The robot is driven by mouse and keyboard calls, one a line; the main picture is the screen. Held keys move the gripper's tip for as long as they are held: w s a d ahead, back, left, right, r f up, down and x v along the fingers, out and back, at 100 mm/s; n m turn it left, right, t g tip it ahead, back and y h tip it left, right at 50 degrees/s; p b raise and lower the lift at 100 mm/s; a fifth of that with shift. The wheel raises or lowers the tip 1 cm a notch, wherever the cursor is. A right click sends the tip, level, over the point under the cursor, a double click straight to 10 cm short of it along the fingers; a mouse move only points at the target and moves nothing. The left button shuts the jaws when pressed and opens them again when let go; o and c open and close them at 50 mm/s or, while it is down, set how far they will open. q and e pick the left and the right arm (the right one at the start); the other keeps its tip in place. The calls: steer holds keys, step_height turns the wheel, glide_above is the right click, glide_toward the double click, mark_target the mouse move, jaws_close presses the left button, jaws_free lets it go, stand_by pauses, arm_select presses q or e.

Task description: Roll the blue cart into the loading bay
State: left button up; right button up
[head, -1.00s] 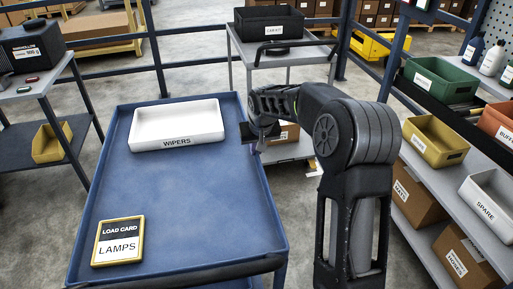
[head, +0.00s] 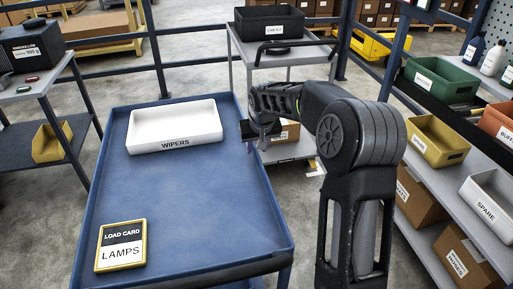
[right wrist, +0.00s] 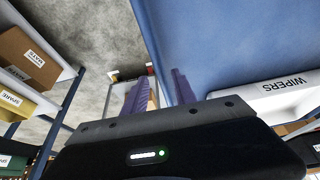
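The blue cart (head: 195,205) stands in front of me, its flat top filling the left middle of the head view. It carries a white tray marked WIPERS (head: 175,142) and a yellow-framed load card reading LAMPS (head: 121,246). A dark handle bar (head: 235,271) crosses its near end. My right gripper (head: 250,146) is at the cart's right rim, near the tray. In the right wrist view its two fingers (right wrist: 158,90) stand apart, one close to the cart's blue edge; I cannot tell if they touch it. My left gripper is out of view. I cannot make out a marked loading bay.
A grey trolley (head: 240,57) with a black bin (head: 270,22) stands beyond the cart's far right. Shelves with bins (head: 436,140) and boxes line the right. A bench (head: 38,88) stands at left. Blue rails (head: 200,64) run behind the cart.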

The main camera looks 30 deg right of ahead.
steer(key=v, duration=0.7)
steer(key=shift+f, duration=0.1)
